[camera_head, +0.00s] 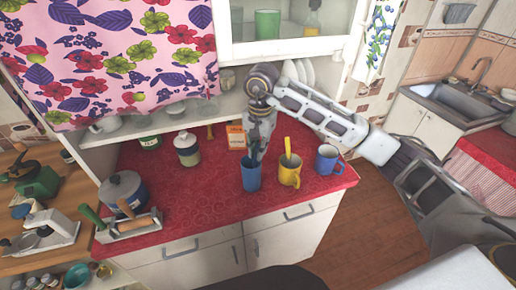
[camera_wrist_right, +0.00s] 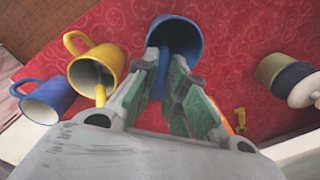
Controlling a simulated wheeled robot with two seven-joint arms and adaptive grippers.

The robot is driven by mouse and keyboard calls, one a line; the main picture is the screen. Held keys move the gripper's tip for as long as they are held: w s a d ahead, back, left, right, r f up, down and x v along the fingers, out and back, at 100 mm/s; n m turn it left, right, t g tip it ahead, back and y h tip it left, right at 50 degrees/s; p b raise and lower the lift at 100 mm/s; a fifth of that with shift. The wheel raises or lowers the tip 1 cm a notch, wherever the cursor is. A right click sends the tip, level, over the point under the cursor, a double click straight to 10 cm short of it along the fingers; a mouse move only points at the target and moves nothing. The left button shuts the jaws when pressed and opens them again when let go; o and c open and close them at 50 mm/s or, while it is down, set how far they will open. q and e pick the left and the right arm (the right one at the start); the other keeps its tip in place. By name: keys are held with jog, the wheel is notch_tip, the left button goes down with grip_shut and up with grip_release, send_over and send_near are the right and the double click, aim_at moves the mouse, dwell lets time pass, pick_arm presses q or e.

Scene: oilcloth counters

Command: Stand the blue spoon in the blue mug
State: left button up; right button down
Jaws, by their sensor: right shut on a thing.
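A blue mug (camera_head: 327,160) with a handle stands upright at the right end of the red counter; it also shows in the right wrist view (camera_wrist_right: 40,100). A taller blue cup (camera_head: 251,178), with no handle visible, stands to its left, beyond the yellow mug. My right gripper (camera_head: 255,156) points down at this cup's mouth. In the wrist view, a narrow blue piece (camera_wrist_right: 160,80), seemingly the blue spoon's handle, shows between the fingers, which are shut on it. The cup (camera_wrist_right: 176,38) is just beyond the fingertips. The spoon's lower part is hidden. My left gripper is not in view.
A yellow mug (camera_head: 288,174) holding a yellow spoon (camera_head: 287,147) stands between the cup and the blue mug. Behind are an orange box (camera_head: 236,137) and a canister (camera_head: 187,150). A tray with a rolling pin (camera_head: 132,225) is at left. The counter's middle is clear.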

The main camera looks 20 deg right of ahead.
jog(key=c, duration=1.5)
grip_release()
jog(key=shift+o, duration=0.2)
jog(key=shift+r, duration=0.15)
notch_tip(320, 180, up, 12)
jog(key=shift+s+d, duration=0.15)
jog(key=shift+d, duration=0.05)
